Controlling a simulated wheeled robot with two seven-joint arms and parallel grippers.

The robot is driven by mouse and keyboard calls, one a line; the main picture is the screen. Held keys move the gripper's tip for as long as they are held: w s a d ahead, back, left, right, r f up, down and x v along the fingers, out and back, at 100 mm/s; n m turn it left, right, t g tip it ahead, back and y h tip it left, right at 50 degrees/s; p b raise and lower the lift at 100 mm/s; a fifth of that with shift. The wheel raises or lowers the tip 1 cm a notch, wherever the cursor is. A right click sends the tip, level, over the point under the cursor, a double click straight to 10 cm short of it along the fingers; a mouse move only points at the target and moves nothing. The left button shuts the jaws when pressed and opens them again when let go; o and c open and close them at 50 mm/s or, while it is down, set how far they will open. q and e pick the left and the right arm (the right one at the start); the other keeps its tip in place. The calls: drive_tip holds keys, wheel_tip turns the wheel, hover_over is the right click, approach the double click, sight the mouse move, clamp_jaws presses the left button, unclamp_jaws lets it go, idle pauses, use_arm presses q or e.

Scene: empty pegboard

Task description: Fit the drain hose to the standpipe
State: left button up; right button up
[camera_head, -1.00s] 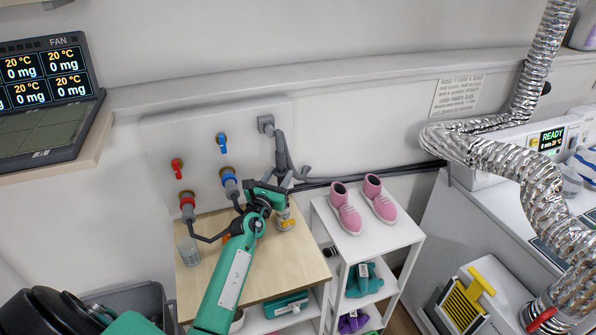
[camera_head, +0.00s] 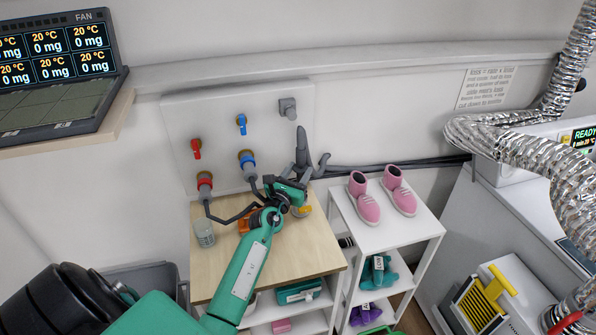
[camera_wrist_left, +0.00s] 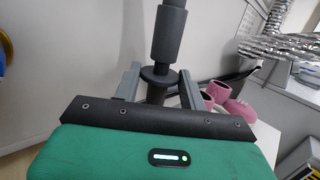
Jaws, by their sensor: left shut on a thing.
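My left gripper (camera_head: 291,194) is shut on a grey, upright tube with a collar, which I take for the drain hose (camera_head: 301,150). In the left wrist view the tube (camera_wrist_left: 168,30) stands between the fingers (camera_wrist_left: 157,88), with a wide flange at finger height. In the head view its upper end is free and lies below and right of a grey square wall fitting (camera_head: 288,107), apart from it. A short grey branch (camera_head: 323,160) shows beside the tube. I cannot tell for sure which part is the standpipe. The tube's lower part is hidden by the gripper. My right gripper is not in view.
A red tap (camera_head: 196,148) and a blue tap (camera_head: 242,124) are on the wall panel. A glass (camera_head: 204,233) stands on the wooden tabletop (camera_head: 270,255). Pink shoes (camera_head: 364,198) stand on the white shelf to the right. Black hoses (camera_head: 400,165) run along the wall.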

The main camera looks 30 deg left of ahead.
sight(299, 180)
use_arm(q)
drive_tip(key=shift+f+b, duration=0.5)
drive_tip(key=shift+f, duration=0.45)
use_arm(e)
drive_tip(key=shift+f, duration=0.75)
use_arm(q)
drive_tip(key=shift+p, duration=0.5)
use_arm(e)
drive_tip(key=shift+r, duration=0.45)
